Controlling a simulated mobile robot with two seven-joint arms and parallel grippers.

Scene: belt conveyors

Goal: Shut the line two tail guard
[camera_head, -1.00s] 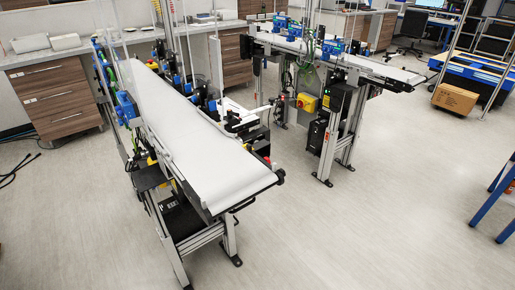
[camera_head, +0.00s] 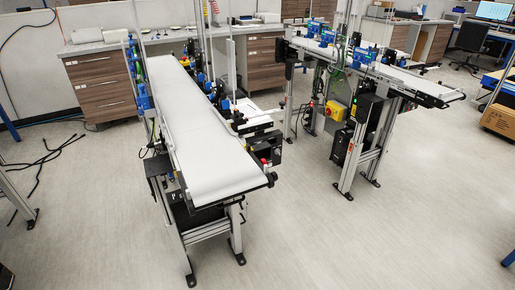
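Two belt conveyors stand ahead of me. The nearer, left conveyor (camera_head: 200,145) has a wide white belt, and its near end points toward me. The farther, right conveyor (camera_head: 400,78) runs from the back middle toward the right. I cannot tell which one is line two, nor pick out a tail guard for certain. A pale upright panel (camera_head: 231,68) stands beyond the left conveyor, between the two lines. Neither of my grippers is in view.
Wooden drawer cabinets (camera_head: 100,85) line the back wall. Black cables (camera_head: 45,160) lie on the floor at left. A cardboard box (camera_head: 498,120) sits at the right edge. The floor (camera_head: 350,240) in front of and between the conveyors is clear.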

